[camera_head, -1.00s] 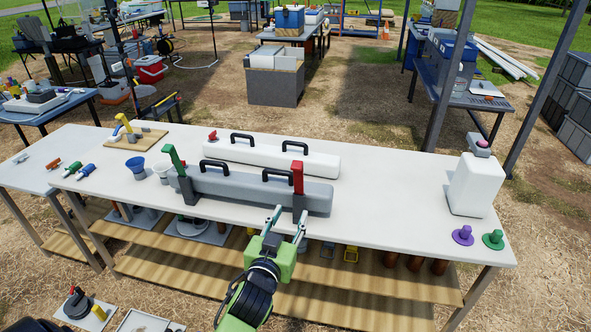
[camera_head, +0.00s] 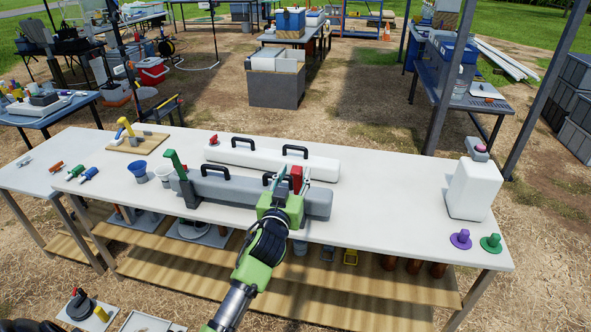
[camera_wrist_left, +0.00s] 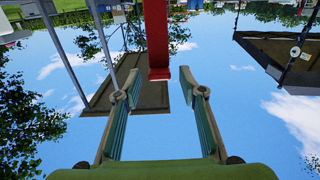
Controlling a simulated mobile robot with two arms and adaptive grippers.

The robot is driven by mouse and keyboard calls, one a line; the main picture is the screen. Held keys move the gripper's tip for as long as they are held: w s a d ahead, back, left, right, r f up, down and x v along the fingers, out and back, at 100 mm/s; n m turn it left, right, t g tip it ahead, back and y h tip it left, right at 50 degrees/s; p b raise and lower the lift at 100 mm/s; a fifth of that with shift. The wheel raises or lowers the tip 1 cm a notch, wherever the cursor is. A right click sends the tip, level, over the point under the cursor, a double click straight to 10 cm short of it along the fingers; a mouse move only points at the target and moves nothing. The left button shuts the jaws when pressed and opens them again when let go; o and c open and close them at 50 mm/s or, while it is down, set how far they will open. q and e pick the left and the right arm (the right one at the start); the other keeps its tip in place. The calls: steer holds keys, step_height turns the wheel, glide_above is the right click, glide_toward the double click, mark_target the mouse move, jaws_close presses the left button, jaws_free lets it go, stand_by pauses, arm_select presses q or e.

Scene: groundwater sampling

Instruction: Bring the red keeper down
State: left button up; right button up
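The red keeper (camera_head: 297,174) stands upright near the right end of the long grey case (camera_head: 235,191) on the white table. In the left wrist view the red keeper (camera_wrist_left: 157,40) shows as a red bar whose end lies between and just beyond the fingertips. My left gripper (camera_head: 285,180) is at the case's front side, by the keeper, and hides its lower part. In the wrist view the left gripper (camera_wrist_left: 160,76) is open, a gap on each side of the keeper. A green keeper (camera_head: 175,165) stands upright at the case's left end. My right gripper is not in view.
A long white case (camera_head: 271,157) with black handles lies behind the grey one. Blue (camera_head: 136,166) and white cups stand left of it. A white jug (camera_head: 474,188) and purple (camera_head: 460,239) and green knobs are at the right. The table between is clear.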

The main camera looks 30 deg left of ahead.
arm_select(q)
steer(key=shift+x, duration=0.8)
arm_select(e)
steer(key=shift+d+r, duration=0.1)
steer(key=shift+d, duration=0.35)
arm_select(q)
jaws_close()
steer(key=shift+w, duration=0.1)
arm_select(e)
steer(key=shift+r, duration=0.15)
